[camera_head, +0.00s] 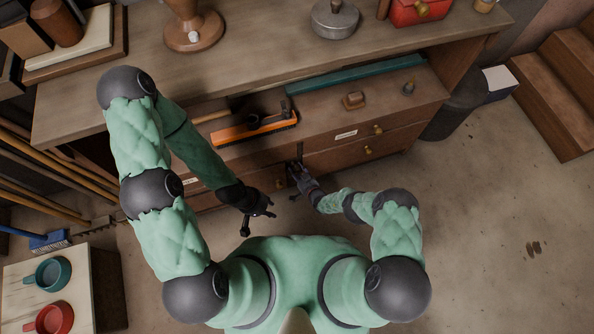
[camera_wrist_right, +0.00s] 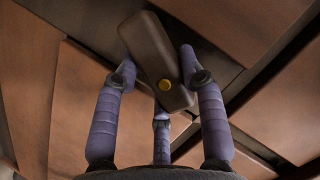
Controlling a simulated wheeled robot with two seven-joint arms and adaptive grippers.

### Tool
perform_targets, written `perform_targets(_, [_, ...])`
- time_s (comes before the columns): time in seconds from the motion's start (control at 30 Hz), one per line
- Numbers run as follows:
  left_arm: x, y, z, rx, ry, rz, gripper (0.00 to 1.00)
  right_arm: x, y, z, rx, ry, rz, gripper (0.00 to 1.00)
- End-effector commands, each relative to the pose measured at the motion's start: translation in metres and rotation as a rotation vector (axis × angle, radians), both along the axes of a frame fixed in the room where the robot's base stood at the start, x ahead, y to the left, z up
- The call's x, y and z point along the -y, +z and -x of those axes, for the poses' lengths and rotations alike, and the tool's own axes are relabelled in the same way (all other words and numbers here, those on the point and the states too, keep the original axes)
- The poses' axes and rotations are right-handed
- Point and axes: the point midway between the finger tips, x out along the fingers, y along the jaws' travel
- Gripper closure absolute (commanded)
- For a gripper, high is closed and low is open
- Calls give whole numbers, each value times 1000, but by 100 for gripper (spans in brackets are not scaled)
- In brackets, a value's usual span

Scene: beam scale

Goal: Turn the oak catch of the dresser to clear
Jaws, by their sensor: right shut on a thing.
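The oak catch (camera_wrist_right: 152,55) is a dark brown bar with a round brass pin, set on the dresser front. In the right wrist view it lies tilted, from upper left to lower right, across dark strips between brown panels. My right gripper (camera_wrist_right: 160,85) is shut on the catch, with purple-grey fingers on both sides of it and a third below. In the head view my right gripper (camera_head: 294,172) is at the front of the dresser (camera_head: 390,140), and the catch is too small to make out there. My left gripper (camera_head: 260,215) is open and empty, in front of the dresser.
The dresser has drawers with brass knobs (camera_head: 378,130). An orange and black tool (camera_head: 255,130) and a small wooden block (camera_head: 354,100) lie on the lower ledge. A low table with mugs (camera_head: 53,273) stands at the lower left.

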Motion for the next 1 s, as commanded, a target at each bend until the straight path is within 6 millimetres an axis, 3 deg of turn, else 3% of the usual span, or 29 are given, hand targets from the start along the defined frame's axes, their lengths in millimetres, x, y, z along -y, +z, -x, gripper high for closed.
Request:
perform_targets(0.2, [0,0,0,0,0,0,63,1,1,-2,4,-1,2,92])
perform_targets(0.23, [0,0,0,0,0,0,63,1,1,-2,4,-1,3,51])
perform_targets(0.3, [0,0,0,0,0,0,63,1,1,-2,4,-1,2,35])
perform_targets(0.7, [0,-2,0,0,0,0,63,1,0,-2,-2,-1,-13,35])
perform_targets(1.0, [0,-26,0,0,0,0,63,1,-6,-1,-66,-2,-208,35])
